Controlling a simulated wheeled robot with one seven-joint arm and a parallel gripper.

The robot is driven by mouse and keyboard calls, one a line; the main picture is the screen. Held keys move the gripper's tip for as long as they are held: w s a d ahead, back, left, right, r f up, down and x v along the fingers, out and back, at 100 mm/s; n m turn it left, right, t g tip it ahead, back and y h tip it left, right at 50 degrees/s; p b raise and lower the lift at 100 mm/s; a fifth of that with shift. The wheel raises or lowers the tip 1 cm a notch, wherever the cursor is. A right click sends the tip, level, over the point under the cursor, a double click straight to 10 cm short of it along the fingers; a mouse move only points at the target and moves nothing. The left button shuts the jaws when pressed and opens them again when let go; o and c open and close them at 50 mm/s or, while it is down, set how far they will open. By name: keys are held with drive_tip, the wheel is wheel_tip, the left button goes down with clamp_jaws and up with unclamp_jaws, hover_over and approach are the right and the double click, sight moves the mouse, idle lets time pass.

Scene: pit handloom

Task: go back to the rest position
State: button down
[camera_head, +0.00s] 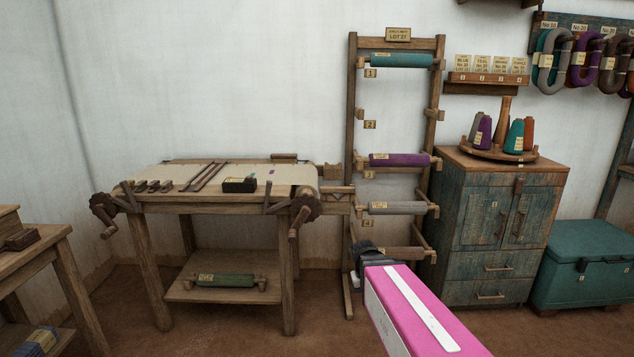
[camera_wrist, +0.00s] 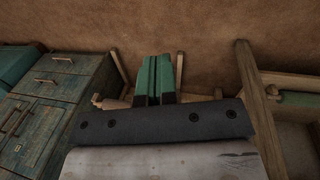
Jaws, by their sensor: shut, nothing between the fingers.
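My gripper (camera_head: 366,252) is at the end of my pink and white arm, low in front of the wooden roller rack in the head view. In the wrist view its two green fingers (camera_wrist: 154,78) are together, with nothing held between them. The wrist camera looks down toward the brown floor, with the rack's posts just beyond the fingers. My gripper looks close to the rack's lower part; I cannot tell whether it touches it.
The rack (camera_head: 354,130) holds teal, purple and grey rolls. A loom table (camera_head: 150,206) stands left, with a green roll (camera_head: 225,281) on its shelf. A blue-green cabinet (camera_head: 492,240) and chest (camera_head: 585,262) stand right. Open floor lies in front.

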drive_tip(key=s+d+f+m+y, duration=0.1)
drive_tip(key=s+f+y, duration=0.1)
drive_tip(key=s, duration=0.4)
drive_tip(key=shift+d+f, duration=0.15)
drive_tip(key=shift+d, duration=0.1)
idle(0.4)
